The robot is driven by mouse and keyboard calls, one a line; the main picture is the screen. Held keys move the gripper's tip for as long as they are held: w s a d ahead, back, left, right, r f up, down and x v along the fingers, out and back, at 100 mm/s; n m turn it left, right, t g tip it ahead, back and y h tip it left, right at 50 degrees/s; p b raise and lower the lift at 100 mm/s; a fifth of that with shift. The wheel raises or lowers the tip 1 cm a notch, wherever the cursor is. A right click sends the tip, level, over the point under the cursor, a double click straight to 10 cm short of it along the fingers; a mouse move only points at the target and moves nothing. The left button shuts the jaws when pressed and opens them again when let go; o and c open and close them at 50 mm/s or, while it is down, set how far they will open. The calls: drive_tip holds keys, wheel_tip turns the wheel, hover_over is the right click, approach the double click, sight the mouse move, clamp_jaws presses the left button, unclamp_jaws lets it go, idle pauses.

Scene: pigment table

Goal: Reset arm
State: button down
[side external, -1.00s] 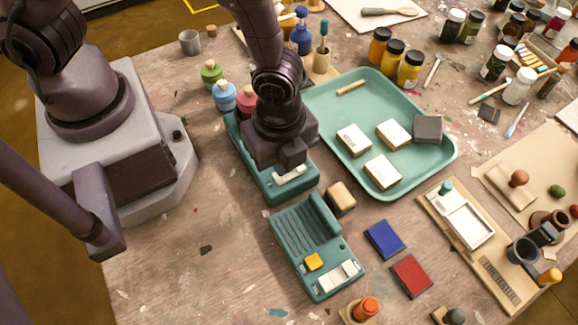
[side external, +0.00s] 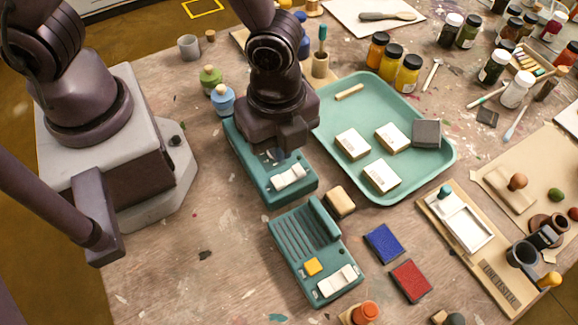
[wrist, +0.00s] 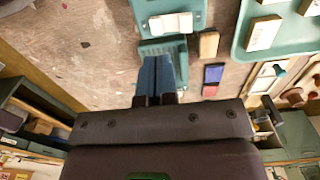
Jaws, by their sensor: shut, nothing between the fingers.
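My gripper (side external: 282,152) is shut and empty. It hangs over the rear teal device (side external: 262,186), above and behind that device's white block (side external: 288,177). In the wrist view my gripper (wrist: 155,60) shows its fingers together with nothing between them, and the rear teal device's white block (wrist: 170,22) is near the top. The front teal device (side external: 322,258) has ribs, a yellow button (side external: 313,266) and a white block (side external: 337,280). Part of the rear device is hidden under my gripper.
A tan block (side external: 340,201) lies beside the devices. Blue (side external: 383,243) and red (side external: 410,280) pads lie to the right. A teal tray (side external: 443,168) holds several blocks. Green (side external: 210,80) and blue (side external: 223,99) bottles stand close left of my arm. Bare table lies at front left.

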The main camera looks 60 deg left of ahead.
drive_tip(key=shift+s+a+n, duration=0.25)
drive_tip(key=shift+s+n, duration=0.05)
drive_tip(key=shift+n, duration=0.3)
drive_tip(key=s+a+r+n+t, duration=0.1)
drive_tip(key=a+r+n+t, duration=0.1)
drive_tip(key=a+r+n, duration=0.6)
drive_tip(key=s+a+r+n+t, duration=0.1)
drive_tip(key=a+r+n+t, duration=0.2)
drive_tip(key=a+r+n, duration=0.5)
wheel_tip(320, 180, up, 6)
drive_tip(key=shift+s+a+r+n+t, duration=0.2)
drive_tip(key=shift+a+n+t, duration=0.15)
drive_tip(key=shift+a, duration=0.2)
